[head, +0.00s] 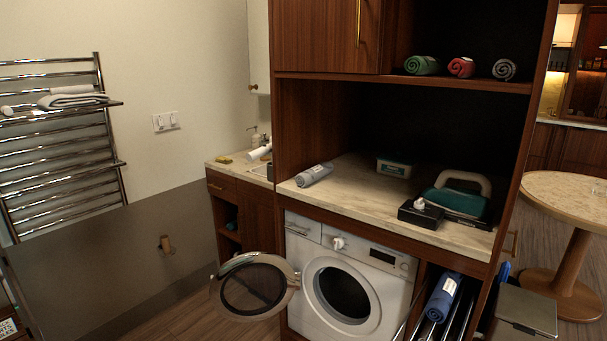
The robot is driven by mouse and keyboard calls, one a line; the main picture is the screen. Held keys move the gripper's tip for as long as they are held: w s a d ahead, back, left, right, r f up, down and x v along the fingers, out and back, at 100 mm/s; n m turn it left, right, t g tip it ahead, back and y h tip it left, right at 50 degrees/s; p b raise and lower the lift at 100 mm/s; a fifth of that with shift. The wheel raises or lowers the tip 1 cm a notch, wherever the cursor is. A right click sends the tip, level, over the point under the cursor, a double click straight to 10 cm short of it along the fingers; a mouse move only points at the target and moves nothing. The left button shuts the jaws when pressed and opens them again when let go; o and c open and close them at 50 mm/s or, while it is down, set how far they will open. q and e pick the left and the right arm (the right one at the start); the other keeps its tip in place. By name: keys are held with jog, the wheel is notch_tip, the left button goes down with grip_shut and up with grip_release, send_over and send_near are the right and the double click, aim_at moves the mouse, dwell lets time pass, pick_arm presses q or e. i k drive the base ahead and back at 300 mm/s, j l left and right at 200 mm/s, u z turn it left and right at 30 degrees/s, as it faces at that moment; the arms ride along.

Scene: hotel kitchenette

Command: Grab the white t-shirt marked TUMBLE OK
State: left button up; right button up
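No garment in the head view can be read as marked TUMBLE OK. A rolled light grey-blue cloth (314,175) lies on the counter above the washer, at its left front, with lettering too small to read. A rolled blue cloth (441,302) with a white label stands in the slot right of the washer; its label is unreadable too. A white roll (260,152) lies by the sink behind, too small to identify. Folded whitish cloths (72,101) rest on the towel rack at left. Neither of my grippers is in view.
The washer (302,258) has its round door (253,286) swung open to the left. A teal iron (458,199), black tissue box (420,214) and small green-and-white box (393,167) stand on the counter (345,205). Green, red and grey rolls (461,67) sit above. A round table (565,190) stands right.

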aim_at(305, 178)
jog(key=i+j+z, duration=0.2)
jog(key=z, duration=0.2)
jog(key=i+j+z, duration=0.15)
jog(key=z, duration=0.25)
jog(key=i+j, duration=0.15)
jog(key=j, duration=0.2)
jog(key=i+j+z, duration=0.1)
jog(key=j, duration=0.3)
jog(key=i+j+z, duration=0.1)
jog(key=j, duration=0.25)
jog(key=i+j, duration=0.2)
jog(key=j, duration=0.2)
jog(key=i+j+z, duration=0.1)
jog(key=j, duration=0.3)
jog(key=i+j, duration=0.15)
jog(key=j, duration=0.25)
jog(key=z, duration=0.05)
